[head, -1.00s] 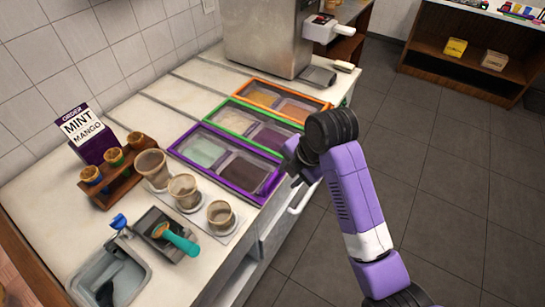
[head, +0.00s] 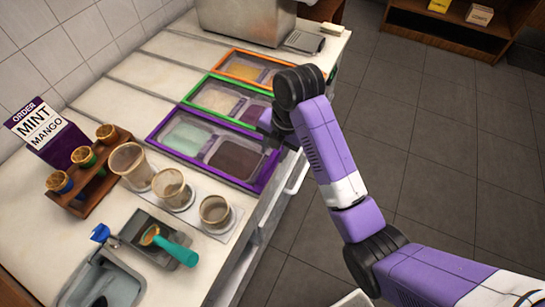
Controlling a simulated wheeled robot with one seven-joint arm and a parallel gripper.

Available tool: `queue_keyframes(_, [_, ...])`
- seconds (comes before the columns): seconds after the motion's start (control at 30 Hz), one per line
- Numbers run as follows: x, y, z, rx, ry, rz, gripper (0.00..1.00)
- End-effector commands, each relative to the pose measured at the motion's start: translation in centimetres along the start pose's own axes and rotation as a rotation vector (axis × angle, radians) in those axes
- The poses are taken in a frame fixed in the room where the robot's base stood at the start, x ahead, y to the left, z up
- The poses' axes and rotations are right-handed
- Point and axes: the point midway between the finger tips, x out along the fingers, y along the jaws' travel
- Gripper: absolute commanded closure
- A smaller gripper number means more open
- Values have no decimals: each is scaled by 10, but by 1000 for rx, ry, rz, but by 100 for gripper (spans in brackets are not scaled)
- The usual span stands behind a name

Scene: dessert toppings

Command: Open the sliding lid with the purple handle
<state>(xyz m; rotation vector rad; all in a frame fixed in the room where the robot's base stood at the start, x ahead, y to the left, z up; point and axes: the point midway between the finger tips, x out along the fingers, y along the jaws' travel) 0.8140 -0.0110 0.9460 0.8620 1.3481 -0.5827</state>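The purple-framed topping bin (head: 166,146) is set in the white counter. It shows a pale green section at left and a dark brown section at right. The panes over them look clear, and I cannot make out a separate purple handle or how far any lid is slid. My gripper (head: 270,124) is at the bin's upper right corner, near the green-framed bin (head: 201,95). The dark wrist covers much of it, so its fingers and any contact are unclear.
An orange-framed bin (head: 234,65) lies behind the green one. Glass cups (head: 130,165) and a cone rack (head: 91,185) stand to the left, by the order sign (head: 47,134). A teal-handled scoop (head: 175,250) lies in front. Open floor (head: 430,160) is at right.

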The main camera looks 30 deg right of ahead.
Motion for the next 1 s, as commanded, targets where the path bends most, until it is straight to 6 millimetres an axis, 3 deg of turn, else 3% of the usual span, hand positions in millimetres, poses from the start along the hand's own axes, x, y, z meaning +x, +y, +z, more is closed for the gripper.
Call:
queue_keyframes(0.2, [19, 0, -1, 1, 2, -1, 63])
queue_keyframes(0.53, [22, 0, 0, 1, 1, 0, 63])
queue_keyframes(0.73, [22, 0, 0, 1, 1, 0, 100])
queue_keyframes(1.0, [22, 0, 0, 1, 1, -1, 100])
